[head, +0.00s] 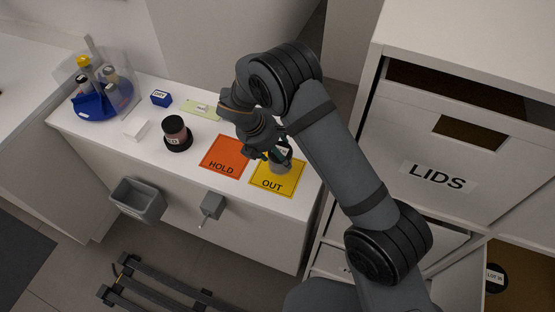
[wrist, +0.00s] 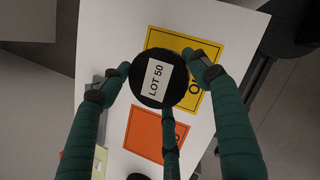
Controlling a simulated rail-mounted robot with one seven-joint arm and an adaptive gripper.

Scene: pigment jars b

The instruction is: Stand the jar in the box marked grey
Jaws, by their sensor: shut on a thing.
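My gripper (head: 268,153) is over the yellow OUT mat (head: 272,187) at the right part of the white counter. It is shut on a jar (head: 280,164) with a greyish body. In the wrist view the jar's black lid (wrist: 153,96) carries a white label reading LOT 50, and the green fingers stand around it. The jar looks upright. I cannot tell whether its base touches the mat or is just above it. No box with a readable grey mark shows in either view.
The orange HOLD mat (head: 224,158) is left of the OUT mat. A dark jar (head: 176,132) stands further left, near a small blue box (head: 161,98) and a blue round tray (head: 97,111) of jars. A grey bin (head: 138,200) hangs in front. A LIDS cabinet (head: 438,177) stands right.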

